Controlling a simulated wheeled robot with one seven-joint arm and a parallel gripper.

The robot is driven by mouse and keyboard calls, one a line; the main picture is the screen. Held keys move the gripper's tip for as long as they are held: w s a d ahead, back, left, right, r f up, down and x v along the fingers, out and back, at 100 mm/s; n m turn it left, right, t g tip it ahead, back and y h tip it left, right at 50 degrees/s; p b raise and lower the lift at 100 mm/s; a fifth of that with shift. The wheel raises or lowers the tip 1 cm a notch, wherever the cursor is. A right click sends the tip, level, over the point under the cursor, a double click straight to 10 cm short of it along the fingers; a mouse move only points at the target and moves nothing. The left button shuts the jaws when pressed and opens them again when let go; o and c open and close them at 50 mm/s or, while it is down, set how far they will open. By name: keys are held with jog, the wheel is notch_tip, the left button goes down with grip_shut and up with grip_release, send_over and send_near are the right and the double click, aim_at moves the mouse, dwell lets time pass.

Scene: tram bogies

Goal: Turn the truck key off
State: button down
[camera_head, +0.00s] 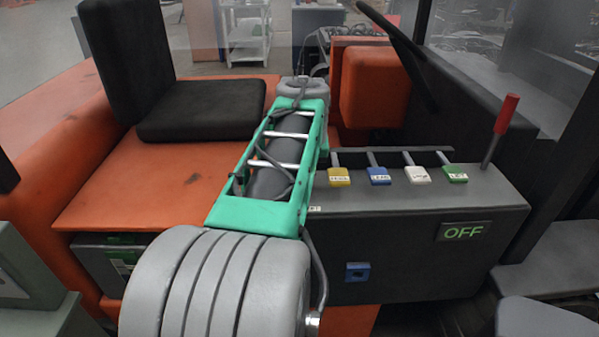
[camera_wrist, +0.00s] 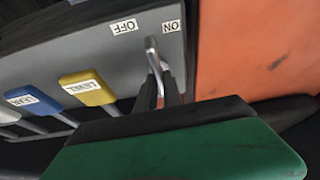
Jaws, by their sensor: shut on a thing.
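In the wrist view the truck key (camera_wrist: 152,53) is a small silver metal piece at the grey console's edge. It sits just below and between the upside-down OFF label (camera_wrist: 124,27) and ON label (camera_wrist: 171,26). My gripper (camera_wrist: 163,88) has its dark fingers shut on the key. The lower part of the key is hidden between the fingers. I cannot tell its exact angle. In the head view my grey and green arm covers the key and the gripper.
The dark console (camera_head: 420,250) carries yellow (camera_head: 339,177), blue (camera_head: 378,176), white (camera_head: 417,175) and green (camera_head: 455,173) levers beside my arm. A red-handled lever (camera_head: 506,115) stands at the right end. A black seat (camera_head: 200,110) and orange bodywork lie to the left.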

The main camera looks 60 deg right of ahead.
jog(key=shift+w+r, duration=0.1)
jog(key=c, duration=1.5)
grip_release()
jog(key=v, duration=0.7)
jog(key=shift+a+r+p, duration=0.15)
jog(key=shift+r+p, duration=0.15)
jog(key=shift+p, duration=0.1)
